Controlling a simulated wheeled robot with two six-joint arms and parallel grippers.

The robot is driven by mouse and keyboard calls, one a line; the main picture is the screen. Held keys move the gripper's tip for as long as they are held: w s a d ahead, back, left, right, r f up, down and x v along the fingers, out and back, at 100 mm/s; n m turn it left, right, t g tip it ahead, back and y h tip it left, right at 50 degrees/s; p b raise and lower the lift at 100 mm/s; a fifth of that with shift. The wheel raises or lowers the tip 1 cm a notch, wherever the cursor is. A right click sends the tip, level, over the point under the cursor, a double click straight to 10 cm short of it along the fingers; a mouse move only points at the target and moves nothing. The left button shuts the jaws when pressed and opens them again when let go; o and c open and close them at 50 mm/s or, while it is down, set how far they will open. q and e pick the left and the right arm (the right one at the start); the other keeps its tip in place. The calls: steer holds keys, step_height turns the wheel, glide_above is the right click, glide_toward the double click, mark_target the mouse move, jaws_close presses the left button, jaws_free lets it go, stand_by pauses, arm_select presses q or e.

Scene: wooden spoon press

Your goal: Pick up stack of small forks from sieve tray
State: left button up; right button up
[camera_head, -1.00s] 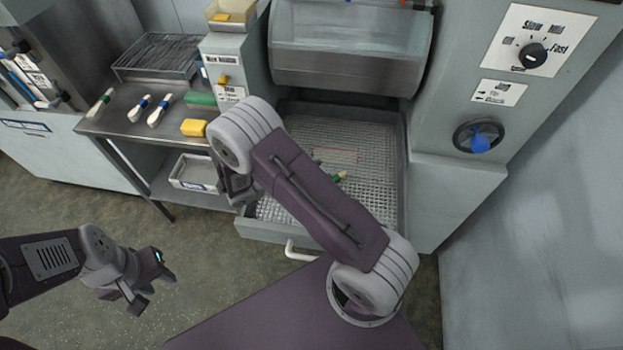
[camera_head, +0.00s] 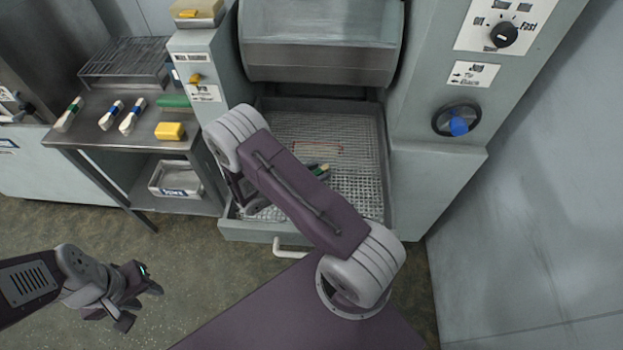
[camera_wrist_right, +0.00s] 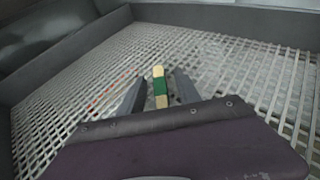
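The stack of small forks, light wood with a green band, lies on the mesh of the sieve tray (camera_head: 358,202). In the head view only part of the stack (camera_head: 318,170) shows beside my right arm. In the right wrist view the stack (camera_wrist_right: 160,88) points away from me, between the lines of my right gripper's fingers (camera_wrist_right: 157,95). These fingers are apart; whether they reach around the stack is unclear. In the head view my right gripper (camera_head: 262,206) is low over the tray's left part, partly hidden by my arm. My left gripper (camera_head: 142,302) is open and empty above the floor.
The tray has raised walls, a front handle (camera_head: 290,248) and a metal drum (camera_head: 318,45) above its back. A steel table (camera_head: 85,135) at left holds banded bundles, a yellow block (camera_head: 170,131) and a wire rack (camera_head: 125,62). A machine cabinet (camera_head: 435,190) stands at right.

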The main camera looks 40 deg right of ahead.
mark_target(319, 171)
steer(key=shift+d+f, duration=0.3)
steer(key=shift+d, duration=0.25)
steer(key=shift+a+r, duration=0.1)
steer(key=shift+c, duration=1)
jaws_close()
steer(key=shift+w+r, duration=0.1)
steer(key=shift+r, duration=0.4)
step_height(319, 171, up, 3)
steer(key=shift+p, duration=0.45)
steer(key=s+r+p, duration=0.1)
steer(key=s+r, duration=0.2)
steer(key=s, duration=0.3)
steer(key=s+a+r+p, duration=0.1)
steer(key=s+r+p, duration=0.1)
steer(key=s+r, duration=0.2)
steer(key=shift+s, duration=0.9)
